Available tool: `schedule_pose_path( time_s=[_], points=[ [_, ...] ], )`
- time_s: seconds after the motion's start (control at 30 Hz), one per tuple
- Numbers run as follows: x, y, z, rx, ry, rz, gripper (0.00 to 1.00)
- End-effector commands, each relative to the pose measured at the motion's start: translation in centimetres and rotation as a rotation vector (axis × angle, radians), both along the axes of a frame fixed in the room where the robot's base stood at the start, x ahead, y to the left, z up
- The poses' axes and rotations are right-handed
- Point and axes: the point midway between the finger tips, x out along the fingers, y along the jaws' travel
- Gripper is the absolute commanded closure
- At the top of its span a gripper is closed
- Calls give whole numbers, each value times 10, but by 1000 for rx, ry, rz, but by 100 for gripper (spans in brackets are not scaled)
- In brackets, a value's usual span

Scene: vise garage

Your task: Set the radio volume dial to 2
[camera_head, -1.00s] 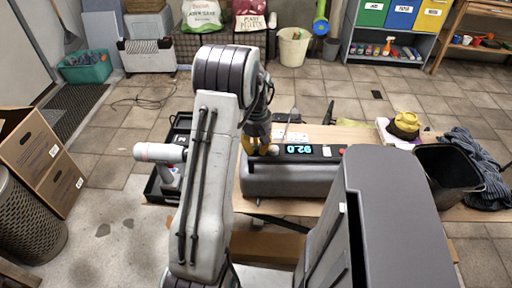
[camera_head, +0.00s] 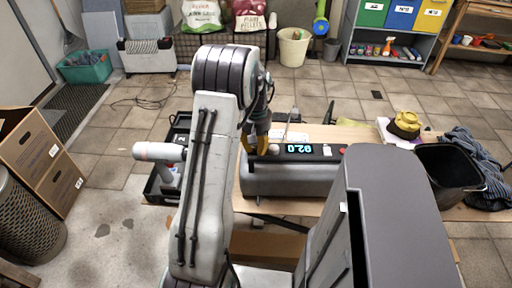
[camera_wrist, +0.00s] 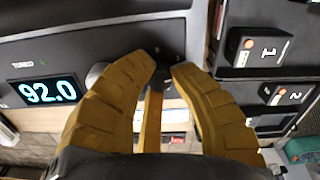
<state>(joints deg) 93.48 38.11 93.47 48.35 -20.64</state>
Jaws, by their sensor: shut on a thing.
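The radio is a long grey box (camera_head: 290,180) on the wooden table, with a lit display (camera_head: 299,149) reading 92.0. The display also shows in the wrist view (camera_wrist: 48,91). A round grey knob (camera_wrist: 96,73) sits beside the left finger.
A black bin (camera_head: 447,172) and a yellow cap-like thing (camera_head: 405,123) are at the right. A white-handled tool (camera_head: 160,152) stands at the left.

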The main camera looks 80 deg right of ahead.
Motion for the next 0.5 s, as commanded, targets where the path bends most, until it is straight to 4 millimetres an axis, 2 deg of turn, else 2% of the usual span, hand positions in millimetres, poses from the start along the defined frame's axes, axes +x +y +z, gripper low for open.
schedule_pose_path(
  time_s=[0.5],
  points=[
    [0, 2, -3, 6, 0, -406, 100]
  ],
)
